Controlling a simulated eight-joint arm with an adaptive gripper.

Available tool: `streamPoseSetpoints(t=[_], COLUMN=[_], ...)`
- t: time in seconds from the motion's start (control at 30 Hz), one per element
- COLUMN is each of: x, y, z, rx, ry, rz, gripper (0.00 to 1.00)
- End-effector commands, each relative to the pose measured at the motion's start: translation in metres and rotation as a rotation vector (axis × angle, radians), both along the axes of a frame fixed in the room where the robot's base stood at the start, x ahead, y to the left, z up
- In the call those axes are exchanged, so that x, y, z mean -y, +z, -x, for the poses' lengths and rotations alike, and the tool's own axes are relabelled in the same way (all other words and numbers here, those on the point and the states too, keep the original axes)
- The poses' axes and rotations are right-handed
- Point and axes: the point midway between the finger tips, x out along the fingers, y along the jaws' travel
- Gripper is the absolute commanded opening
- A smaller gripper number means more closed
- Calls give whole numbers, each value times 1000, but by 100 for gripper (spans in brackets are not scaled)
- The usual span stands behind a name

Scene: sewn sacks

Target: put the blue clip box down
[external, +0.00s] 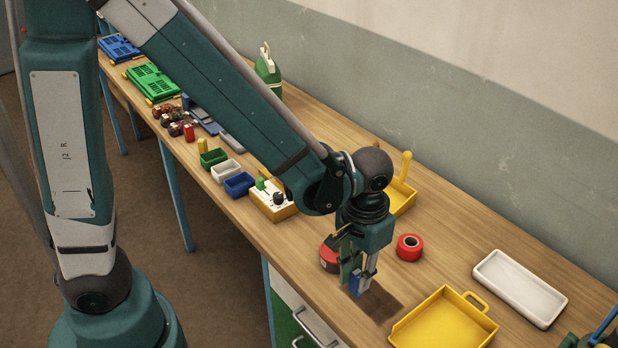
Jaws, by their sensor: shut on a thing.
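My gripper (358,274) points down over the near part of the wooden bench (300,243). It is shut on a small blue thing, which looks like the blue clip box (355,287). The fingers hide much of the box. A dark shadow lies on the bench just right of it. I cannot tell whether its underside touches the wood.
A red tape roll (410,247) lies to the right, and another red round thing (329,257) is close behind my gripper. A yellow tray (445,322) and a white tray (519,288) stand at right. Small bins, including a blue bin (239,185), stand further left.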

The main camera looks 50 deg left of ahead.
Motion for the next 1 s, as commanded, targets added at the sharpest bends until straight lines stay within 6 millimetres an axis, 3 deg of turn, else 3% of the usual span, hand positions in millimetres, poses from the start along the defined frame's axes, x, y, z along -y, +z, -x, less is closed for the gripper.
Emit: streamPoseSetpoints(t=[0.2,0.73,1.0], x=[0,0,0], y=[-20,-25,-44], z=[0,0,0], rx=[0,0,0], ry=[0,0,0], rz=[0,0,0], gripper=[8,8,8])
